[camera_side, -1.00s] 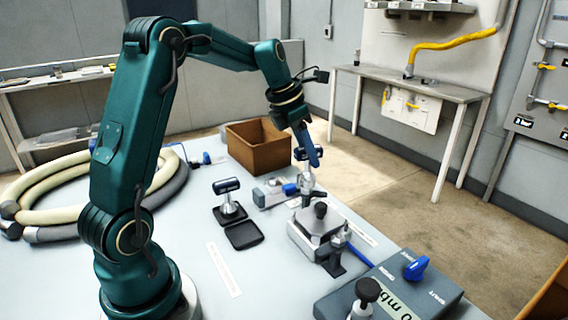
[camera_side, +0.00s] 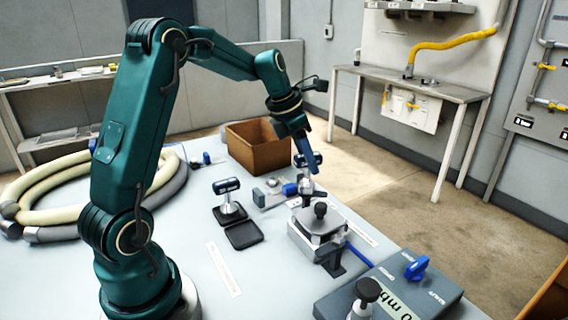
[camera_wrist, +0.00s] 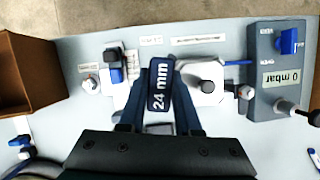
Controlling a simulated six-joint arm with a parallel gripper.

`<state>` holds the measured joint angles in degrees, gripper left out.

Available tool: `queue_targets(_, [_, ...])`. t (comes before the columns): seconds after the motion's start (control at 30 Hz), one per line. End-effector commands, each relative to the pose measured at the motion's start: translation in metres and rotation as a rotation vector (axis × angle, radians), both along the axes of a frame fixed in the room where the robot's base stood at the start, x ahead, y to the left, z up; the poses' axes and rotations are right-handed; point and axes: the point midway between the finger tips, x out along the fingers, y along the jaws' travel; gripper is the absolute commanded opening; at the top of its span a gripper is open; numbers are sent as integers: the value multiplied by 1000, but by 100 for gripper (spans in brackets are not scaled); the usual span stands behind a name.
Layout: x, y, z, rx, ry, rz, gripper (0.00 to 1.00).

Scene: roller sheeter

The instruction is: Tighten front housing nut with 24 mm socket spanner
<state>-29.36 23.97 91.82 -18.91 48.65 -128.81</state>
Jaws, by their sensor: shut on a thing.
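My gripper (camera_side: 305,162) is shut on the blue handle of the 24 mm socket spanner (camera_wrist: 160,86); its "24 mm" label faces the wrist camera. In the side view, the spanner's shaft points down at the far end of the pale metal roller housing (camera_side: 318,232). The housing, with a black knob on top, also shows in the wrist view (camera_wrist: 200,97), just right of the spanner. The socket's lower end and any nut under it are hidden or too small, so I cannot tell whether they touch.
A brown box (camera_side: 258,148) stands behind. A grey-blue control box (camera_side: 390,285) with a blue valve handle is at the front right. A coiled hose (camera_side: 35,200) lies left.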

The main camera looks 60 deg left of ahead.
Motion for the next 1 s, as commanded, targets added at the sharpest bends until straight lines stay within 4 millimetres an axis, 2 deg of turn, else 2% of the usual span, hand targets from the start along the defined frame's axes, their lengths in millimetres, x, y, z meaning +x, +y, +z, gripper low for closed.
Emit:
queue_targets(0.27, [0,0,0,0,-1,-3,0])
queue_targets(0.63, [0,0,0,-1,-1,-295,0])
queue_targets(1.0, [0,0,0,-1,0,-351,0])
